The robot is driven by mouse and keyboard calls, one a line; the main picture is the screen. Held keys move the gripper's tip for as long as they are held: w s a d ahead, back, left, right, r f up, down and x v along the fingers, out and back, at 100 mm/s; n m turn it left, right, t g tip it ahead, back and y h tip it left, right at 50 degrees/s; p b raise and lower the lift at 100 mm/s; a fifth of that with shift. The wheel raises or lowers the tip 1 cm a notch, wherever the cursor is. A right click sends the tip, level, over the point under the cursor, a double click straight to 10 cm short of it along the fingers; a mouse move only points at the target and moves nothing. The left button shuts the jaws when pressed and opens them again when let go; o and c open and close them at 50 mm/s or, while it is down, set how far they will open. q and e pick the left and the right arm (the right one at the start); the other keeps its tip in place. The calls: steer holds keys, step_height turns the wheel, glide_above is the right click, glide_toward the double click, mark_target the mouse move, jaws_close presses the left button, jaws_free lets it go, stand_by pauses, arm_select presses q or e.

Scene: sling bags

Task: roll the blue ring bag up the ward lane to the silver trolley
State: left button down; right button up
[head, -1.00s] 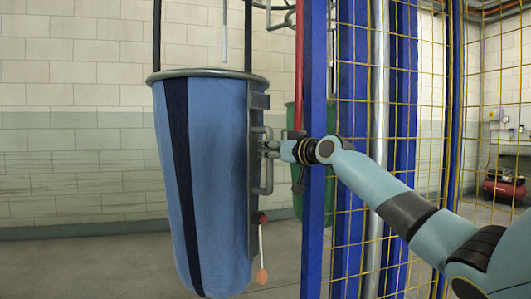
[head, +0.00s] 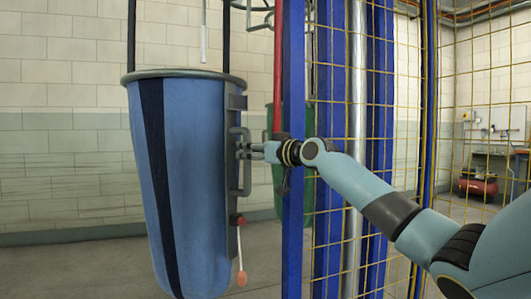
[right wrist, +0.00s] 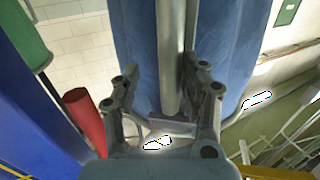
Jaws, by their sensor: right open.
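The blue ring bag (head: 200,180) hangs upright in the head view by dark straps, with a grey metal ring at its mouth and a dark stripe. A grey bar handle (head: 246,178) is on its right side. My right gripper (head: 243,151) is at that handle. In the right wrist view its open fingers (right wrist: 163,82) stand on either side of the grey handle bar (right wrist: 170,50), with the blue cloth (right wrist: 137,50) behind; I cannot tell whether they touch it. My left gripper and the silver trolley are not recognisable in view.
A blue post (head: 292,120) and yellow mesh fence (head: 405,150) stand close to the right of the bag, by my right arm. A red pole (head: 277,75) and a green bag (head: 308,125) are behind. The floor to the left (head: 80,265) looks clear.

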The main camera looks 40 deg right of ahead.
steer(key=s+d, duration=0.1)
steer(key=s, duration=1)
steer(key=shift+d, duration=0.3)
stand_by(0.6)
steer(key=shift+f, duration=0.1)
